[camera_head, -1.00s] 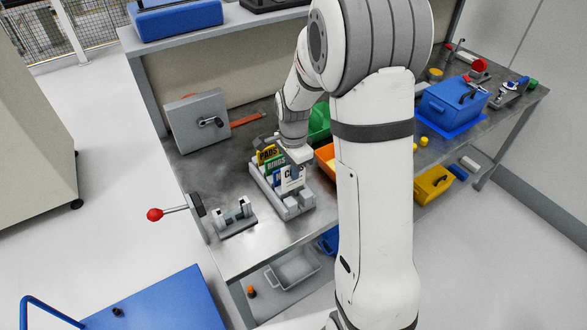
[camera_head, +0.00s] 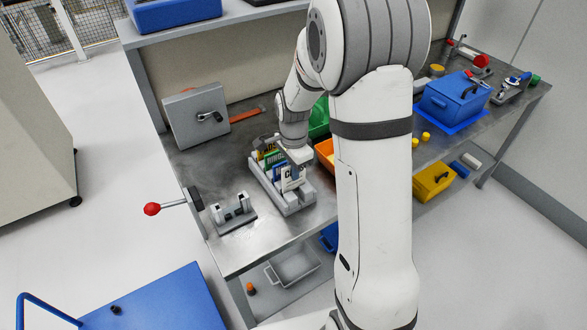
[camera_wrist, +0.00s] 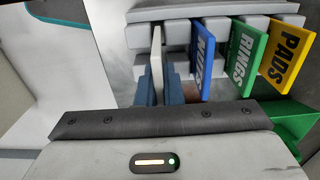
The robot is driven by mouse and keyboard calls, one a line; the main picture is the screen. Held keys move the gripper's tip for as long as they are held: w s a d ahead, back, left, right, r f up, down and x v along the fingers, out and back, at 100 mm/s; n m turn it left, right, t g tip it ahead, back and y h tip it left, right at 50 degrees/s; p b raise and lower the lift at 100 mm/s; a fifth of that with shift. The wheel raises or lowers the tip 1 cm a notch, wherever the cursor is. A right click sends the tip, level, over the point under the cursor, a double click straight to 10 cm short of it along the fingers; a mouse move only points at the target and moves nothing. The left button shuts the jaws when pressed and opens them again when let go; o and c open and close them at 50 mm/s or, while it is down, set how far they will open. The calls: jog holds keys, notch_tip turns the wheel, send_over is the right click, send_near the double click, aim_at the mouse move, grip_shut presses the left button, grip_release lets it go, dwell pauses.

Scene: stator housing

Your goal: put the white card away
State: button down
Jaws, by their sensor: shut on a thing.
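The white card (camera_head: 292,179) is upright at the front of the grey card rack (camera_head: 290,208), with dark lettering on its face. In the wrist view the white card (camera_wrist: 156,55) shows edge-on, in line with the rack's leftmost part. My gripper (camera_wrist: 158,88) is shut on it, blue-grey fingers at its near end; the gripper (camera_head: 298,160) is over the rack in the head view. Blue NUTS (camera_wrist: 203,60), green RINGS (camera_wrist: 243,60) and yellow PADS (camera_wrist: 290,58) cards stand to its right. I cannot tell whether the white card is fully seated.
A green bin (camera_head: 319,118) and an orange bin (camera_head: 325,155) stand close right of the rack. A grey fixture (camera_head: 236,214) and a red-knobbed lever (camera_head: 152,209) are to the left. A grey box with a handle (camera_head: 196,118) stands behind.

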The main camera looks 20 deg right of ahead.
aim_at(293, 188)
jog(key=shift+f+b, duration=1.3)
jog(key=shift+f, duration=0.4)
jog(key=c, duration=1.5)
grip_release()
jog(key=shift+r+b, duration=0.35)
jog(key=shift+r, duration=3.6)
